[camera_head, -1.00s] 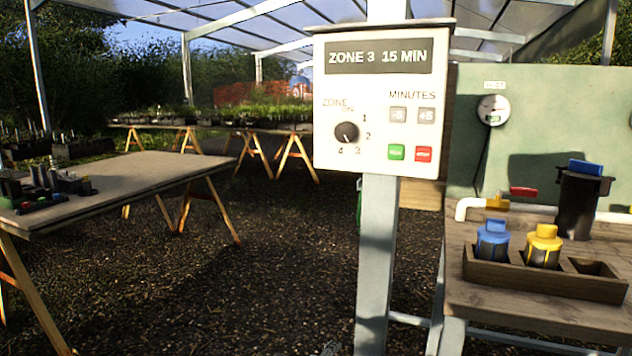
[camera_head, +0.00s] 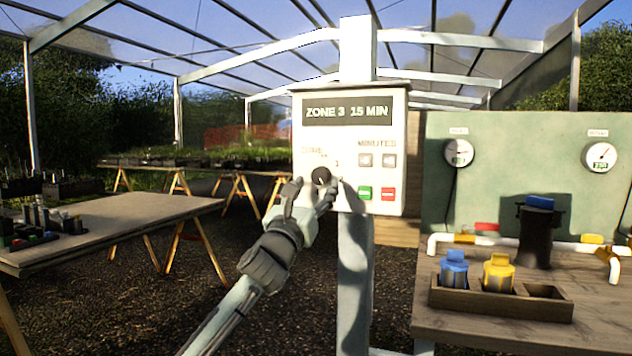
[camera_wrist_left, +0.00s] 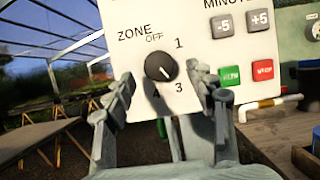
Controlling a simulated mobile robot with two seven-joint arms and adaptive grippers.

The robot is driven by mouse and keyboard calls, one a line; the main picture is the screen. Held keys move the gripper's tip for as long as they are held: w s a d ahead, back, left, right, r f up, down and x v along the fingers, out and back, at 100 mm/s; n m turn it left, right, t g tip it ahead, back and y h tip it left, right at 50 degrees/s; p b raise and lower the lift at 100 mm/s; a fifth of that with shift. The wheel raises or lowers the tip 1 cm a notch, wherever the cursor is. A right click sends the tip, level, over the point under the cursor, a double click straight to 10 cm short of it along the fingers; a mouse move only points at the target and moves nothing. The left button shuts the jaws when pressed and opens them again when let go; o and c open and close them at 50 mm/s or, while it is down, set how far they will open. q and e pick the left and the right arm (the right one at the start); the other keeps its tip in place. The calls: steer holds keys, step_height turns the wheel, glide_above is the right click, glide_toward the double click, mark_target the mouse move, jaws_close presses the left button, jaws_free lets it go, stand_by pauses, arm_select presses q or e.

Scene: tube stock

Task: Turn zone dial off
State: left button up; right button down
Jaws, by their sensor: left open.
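The zone dial (camera_head: 321,176) is a round black knob on the white controller box (camera_head: 398,180), whose display reads ZONE 3 15 MIN. In the left wrist view the dial (camera_wrist_left: 160,66) shows between my fingers, its pale pointer mark toward the lower right, near the 3. OFF is printed above the dial there. My left gripper (camera_head: 313,190) is open, with a finger on each side of the dial; I cannot tell whether they touch it. In the left wrist view the fingers (camera_wrist_left: 163,80) stand apart, hiding part of the dial's surroundings. My right gripper is not in view.
Grey minute buttons (camera_head: 377,160), a green button (camera_head: 365,193) and a red button (camera_head: 388,194) sit right of the dial. The box is on a grey post (camera_head: 354,270). A wooden bench (camera_head: 480,325) with a filter rack stands right, a potting table (camera_head: 150,212) left.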

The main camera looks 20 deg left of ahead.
mark_target(321, 176)
arm_select(q)
steer(key=shift+x, duration=1.2)
steer(key=c, duration=1.2)
